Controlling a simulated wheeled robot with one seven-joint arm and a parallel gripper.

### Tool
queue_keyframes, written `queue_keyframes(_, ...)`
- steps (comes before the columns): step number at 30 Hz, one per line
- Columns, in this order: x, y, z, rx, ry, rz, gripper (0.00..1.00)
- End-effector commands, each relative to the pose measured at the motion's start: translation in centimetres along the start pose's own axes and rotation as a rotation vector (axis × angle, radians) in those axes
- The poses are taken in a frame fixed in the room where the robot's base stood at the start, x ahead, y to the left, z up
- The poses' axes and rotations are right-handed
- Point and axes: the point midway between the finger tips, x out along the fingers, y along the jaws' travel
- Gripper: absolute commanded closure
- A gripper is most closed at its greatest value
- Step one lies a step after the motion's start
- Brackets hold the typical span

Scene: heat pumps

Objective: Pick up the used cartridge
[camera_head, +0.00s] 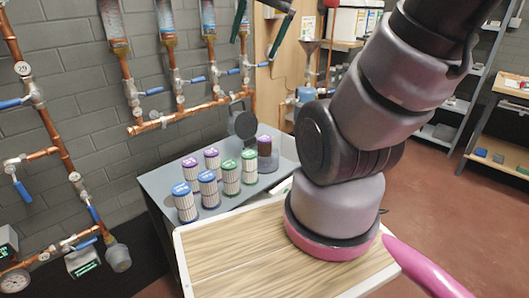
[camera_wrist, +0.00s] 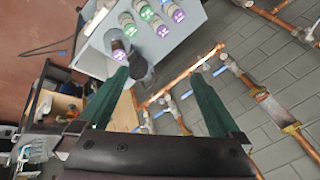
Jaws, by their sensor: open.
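The used cartridge (camera_head: 265,148), with a purple cap and a dark brown body, stands upright at the far right corner of the grey cabinet top. My gripper (camera_head: 252,50) has two dark green fingers at the top of the head view, apart from the cartridge. In the wrist view my gripper (camera_wrist: 159,74) is wide open and empty, with the black lid (camera_wrist: 138,66) between its fingertips.
Several pale cartridges with blue (camera_head: 184,200), purple (camera_head: 190,165) and green (camera_head: 231,178) caps stand on the grey cabinet top (camera_head: 160,184). Copper pipes (camera_head: 180,115) run along the brick wall behind. Shelves stand at the right.

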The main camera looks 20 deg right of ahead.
Motion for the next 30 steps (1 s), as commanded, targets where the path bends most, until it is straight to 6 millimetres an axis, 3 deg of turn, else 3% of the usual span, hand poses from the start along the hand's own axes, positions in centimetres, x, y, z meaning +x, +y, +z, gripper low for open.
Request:
queue_keyframes(1,1.5,0.5,-0.9,0.054,-0.057,0.018,0.0)
queue_keyframes(14,13.1,5.8,-6.5,0.509,-0.482,-0.013,0.0)
queue_keyframes(21,19.8,10.5,-8.5,0.794,-0.685,-0.13,0.0)
queue_keyframes(30,28.0,17.5,-9.4,1.169,-0.882,-0.374,0.0)
